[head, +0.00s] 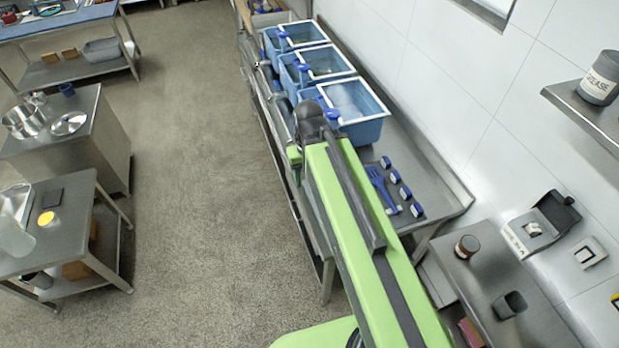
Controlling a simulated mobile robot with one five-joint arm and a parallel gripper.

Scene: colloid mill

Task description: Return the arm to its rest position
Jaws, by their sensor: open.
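My green and black arm (355,220) rises from the bottom of the head view and reaches up and away over the steel sink bench. Its dark far joint (311,116) is in front of the nearest blue basin. My gripper cannot be made out; the arm's far end is hidden or not distinguishable beyond that joint, so I cannot see anything held.
Blue basins (352,108) stand on the wall-side bench (436,198), with a blue fork-like tool (381,188) and several small blue-and-white pieces. A side table (478,268) with jars is at lower right. Steel tables (70,235) stand left. The floor (195,160) between is clear.

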